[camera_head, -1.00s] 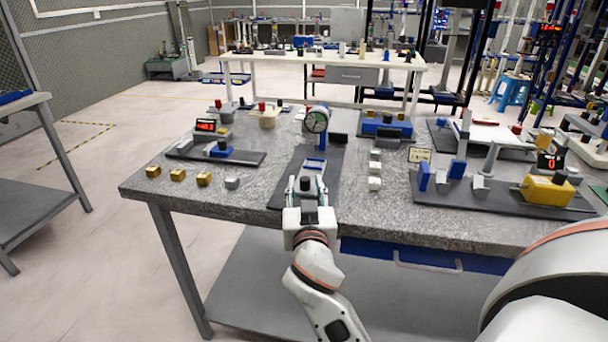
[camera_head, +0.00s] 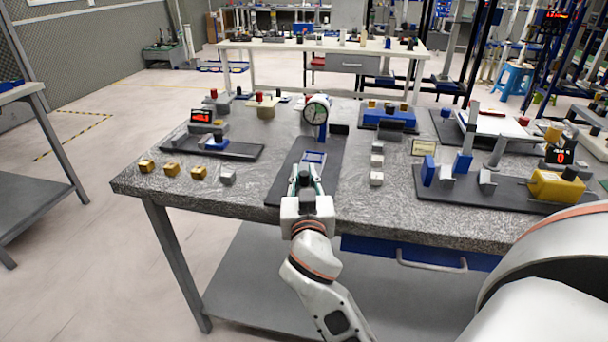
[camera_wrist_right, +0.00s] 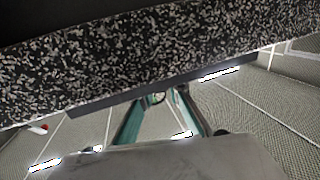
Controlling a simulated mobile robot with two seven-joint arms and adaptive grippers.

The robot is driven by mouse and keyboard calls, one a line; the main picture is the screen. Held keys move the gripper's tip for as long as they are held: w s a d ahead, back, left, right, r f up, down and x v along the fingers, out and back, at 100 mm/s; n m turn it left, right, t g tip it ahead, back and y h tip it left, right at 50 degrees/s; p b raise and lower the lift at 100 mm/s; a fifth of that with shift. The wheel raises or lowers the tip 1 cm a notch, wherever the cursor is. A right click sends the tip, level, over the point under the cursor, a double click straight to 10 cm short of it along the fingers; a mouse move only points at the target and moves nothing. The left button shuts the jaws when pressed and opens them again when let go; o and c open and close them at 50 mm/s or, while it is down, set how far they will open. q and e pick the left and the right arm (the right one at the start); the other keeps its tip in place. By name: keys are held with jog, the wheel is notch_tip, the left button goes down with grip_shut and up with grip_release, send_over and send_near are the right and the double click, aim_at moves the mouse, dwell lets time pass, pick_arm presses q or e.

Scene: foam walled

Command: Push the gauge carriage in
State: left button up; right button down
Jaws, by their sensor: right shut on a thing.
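The dial gauge (camera_head: 317,112) stands upright towards the far end of a dark base strip (camera_head: 324,172) on the grey speckled table. A blue-edged part (camera_head: 314,157) lies on the strip in front of it. My right gripper (camera_head: 304,181) is over the strip's near end, shut on a small dark piece there, seemingly the gauge carriage's knob; my fingers largely hide it. My left gripper is out of view.
Brass cubes (camera_head: 172,169) and a dark plate with a red display (camera_head: 200,116) lie to the left. Small white blocks (camera_head: 376,179) stand close to the right. A yellow fixture (camera_head: 556,186) sits further right. The table's front edge is just below my gripper.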

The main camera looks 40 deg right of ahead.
aim_at(308, 163)
jog(key=shift+w+d, duration=0.15)
jog(key=shift+d, duration=0.05)
jog(key=x, duration=0.1)
jog(key=p+x, duration=0.1)
jog(key=x, duration=0.1)
jog(key=shift+d+r, duration=0.1)
jog(key=shift+d, duration=0.55)
jog(key=c, duration=1.9)
grip_release()
jog(key=shift+w+d, duration=0.1)
jog(key=shift+w, duration=0.05)
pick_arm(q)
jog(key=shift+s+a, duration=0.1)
pick_arm(e)
notch_tip(308, 163, up, 10)
